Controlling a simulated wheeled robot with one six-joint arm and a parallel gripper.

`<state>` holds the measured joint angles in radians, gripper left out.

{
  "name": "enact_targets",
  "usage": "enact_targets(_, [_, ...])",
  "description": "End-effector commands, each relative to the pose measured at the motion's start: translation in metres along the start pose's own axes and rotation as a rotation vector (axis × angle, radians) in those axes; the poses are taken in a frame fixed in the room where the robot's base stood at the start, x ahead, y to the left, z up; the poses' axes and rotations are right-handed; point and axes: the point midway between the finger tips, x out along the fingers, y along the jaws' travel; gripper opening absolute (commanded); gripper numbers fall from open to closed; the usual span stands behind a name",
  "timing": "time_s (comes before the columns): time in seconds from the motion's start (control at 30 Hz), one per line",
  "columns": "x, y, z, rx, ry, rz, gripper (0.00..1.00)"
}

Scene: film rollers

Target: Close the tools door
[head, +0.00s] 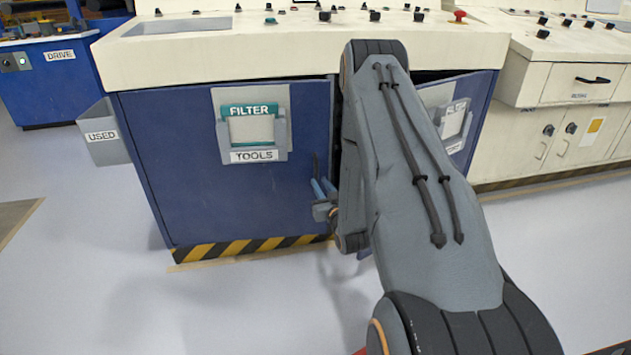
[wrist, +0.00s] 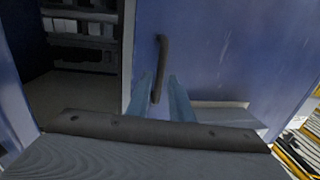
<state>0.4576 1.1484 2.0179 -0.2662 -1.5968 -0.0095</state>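The tools door (head: 190,170) is a blue cabinet door with a TOOLS label (head: 254,156) under a green FILTER holder. A dark gap and the cabinet inside show beside its free edge, so it looks ajar; my arm hides part of this. Its dark upright handle (head: 315,165) is near the right edge in the head view. In the wrist view a blue door fills the middle and right, with the dark handle (wrist: 160,68) on it. My gripper (head: 323,186) is at the handle. In the wrist view its two blue fingers (wrist: 159,76) stand apart, one on each side of the handle's lower end; contact is unclear.
A second blue door (head: 478,105) stands ajar right of my arm, mostly hidden. A grey USED bin (head: 101,133) hangs on the cabinet's left side. The cream console top (head: 240,48) overhangs the doors. The floor (head: 90,240) in front is clear.

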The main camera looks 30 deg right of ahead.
Motion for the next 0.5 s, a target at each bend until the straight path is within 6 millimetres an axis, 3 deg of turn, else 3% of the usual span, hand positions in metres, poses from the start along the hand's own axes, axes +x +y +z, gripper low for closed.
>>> enact_targets(0.23, [0.038,0.000,0.002,0.000,0.001,-0.001,0.20])
enact_targets(0.5, [0.053,0.000,0.000,0.000,-0.001,0.000,0.20])
